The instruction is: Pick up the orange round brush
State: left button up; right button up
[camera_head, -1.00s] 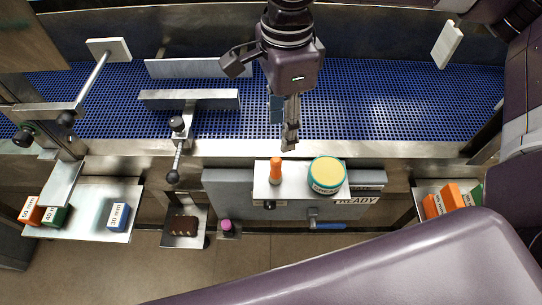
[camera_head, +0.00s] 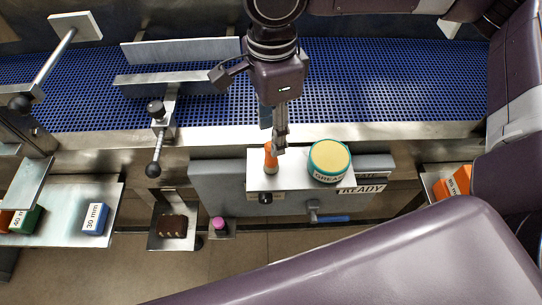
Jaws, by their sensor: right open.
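The orange round brush (camera_head: 271,158) stands upright on a small white shelf, left of a round teal-rimmed tin with a yellow top (camera_head: 329,157). Only its orange, handle-like body shows clearly. My right gripper (camera_head: 274,128) comes down from above and is open. One fingertip overlaps the brush's upper right side in the picture; I cannot tell whether they touch. The brush stands free of any grip. My left gripper is not in view.
The shelf (camera_head: 290,183) sits in front of the blue mesh conveyor (camera_head: 380,85) and its metal edge. A black-knobbed clamp (camera_head: 156,140) is to the left. Side trays hold a blue block (camera_head: 95,218), a green block (camera_head: 27,220) and orange blocks (camera_head: 455,183). A dark brush (camera_head: 172,227) lies on a lower tray.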

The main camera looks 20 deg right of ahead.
aim_at(271, 157)
jog(key=shift+s+f+p, duration=0.1)
jog(key=shift+f+p, duration=0.3)
jog(key=shift+f, duration=0.4)
notch_tip(271, 157, down, 3)
jog(key=shift+a+f+p, duration=0.15)
jog(key=shift+f+p, duration=0.05)
jog(key=shift+p, duration=0.5)
jog(key=shift+f, duration=0.5)
grip_shut()
